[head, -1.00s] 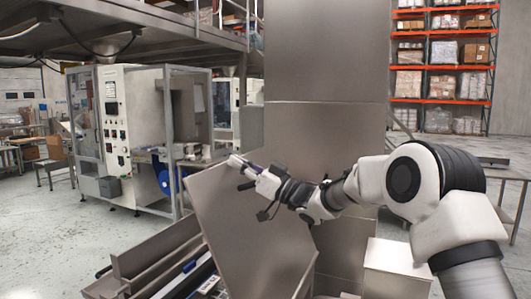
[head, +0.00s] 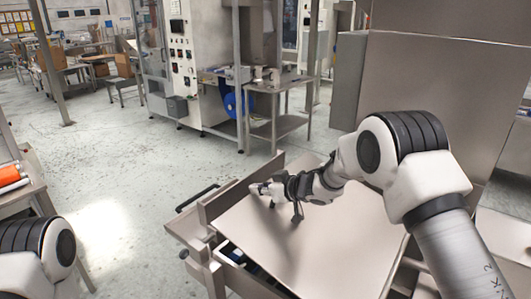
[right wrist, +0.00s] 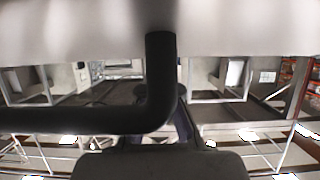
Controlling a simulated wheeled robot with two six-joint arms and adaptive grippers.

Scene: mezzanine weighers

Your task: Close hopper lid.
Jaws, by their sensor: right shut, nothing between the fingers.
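The hopper lid (head: 325,240) is a broad, flat grey metal plate in the head view. It lies low over the hopper (head: 187,228), close to flat but still slightly tilted. A dark gap (head: 232,254) shows under its near left edge. My right gripper (head: 258,190) is shut and empty at the lid's far left edge, above or against its upper face; I cannot tell whether it touches. My left gripper is out of view.
A tall metal panel (head: 440,90) stands behind the lid at right. A cabinet machine (head: 205,60) and a metal table (head: 275,105) stand beyond. A bench with an orange item (head: 10,175) is at the left edge. The floor between is open.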

